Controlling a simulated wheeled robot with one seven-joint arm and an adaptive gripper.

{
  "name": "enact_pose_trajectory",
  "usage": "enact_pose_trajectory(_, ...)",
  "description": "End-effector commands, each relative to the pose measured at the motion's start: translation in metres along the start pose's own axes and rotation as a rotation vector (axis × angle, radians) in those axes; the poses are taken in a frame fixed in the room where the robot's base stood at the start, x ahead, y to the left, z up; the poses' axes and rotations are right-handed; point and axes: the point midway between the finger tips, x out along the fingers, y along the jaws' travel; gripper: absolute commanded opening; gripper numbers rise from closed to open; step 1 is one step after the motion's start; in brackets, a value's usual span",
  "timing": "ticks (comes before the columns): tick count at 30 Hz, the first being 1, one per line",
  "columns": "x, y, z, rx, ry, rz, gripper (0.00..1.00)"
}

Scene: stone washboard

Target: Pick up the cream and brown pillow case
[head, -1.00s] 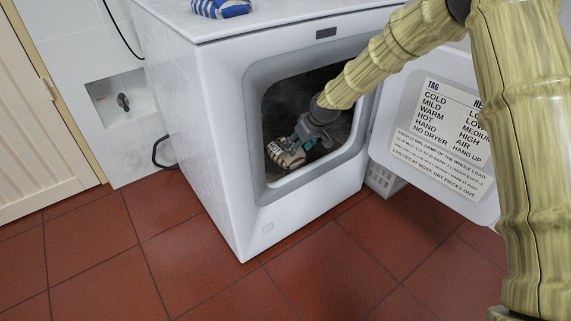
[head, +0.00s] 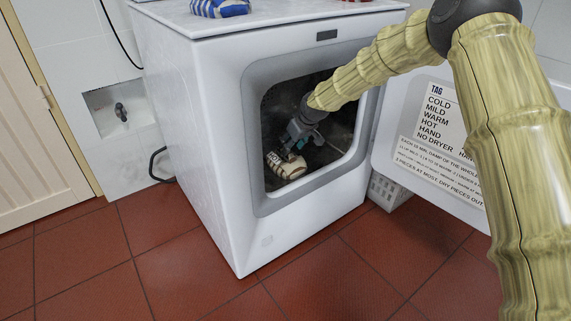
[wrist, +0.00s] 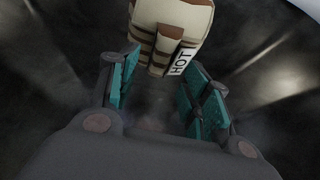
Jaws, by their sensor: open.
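The cream and brown striped pillow case (head: 288,167) lies bunched on the floor of the dryer drum, near the front left of the opening. In the wrist view the pillow case (wrist: 172,25) is ahead of the fingertips and bears a white tag (wrist: 182,61) reading HOT. My gripper (head: 292,146) is inside the drum, just above and behind the pillow case. In the wrist view my gripper (wrist: 163,88) is open, its teal pads apart with nothing between them. The lower end of the pillow case is close to the gap between the fingertips.
The white dryer (head: 215,160) has its door (head: 400,150) swung open to the right, with a printed label (head: 450,135). My arm passes through the opening close to its upper right rim. Blue striped cloth (head: 220,8) lies on top.

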Motion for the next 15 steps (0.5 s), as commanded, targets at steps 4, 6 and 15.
enact_pose_trajectory(4,0.015,-0.001,0.001,-0.001,-0.001,-0.001,0.48)
enact_pose_trajectory(6,0.023,-0.001,-0.001,-0.001,0.000,-0.001,0.48)
enact_pose_trajectory(15,0.049,0.000,-0.003,-0.001,0.000,0.000,0.48)
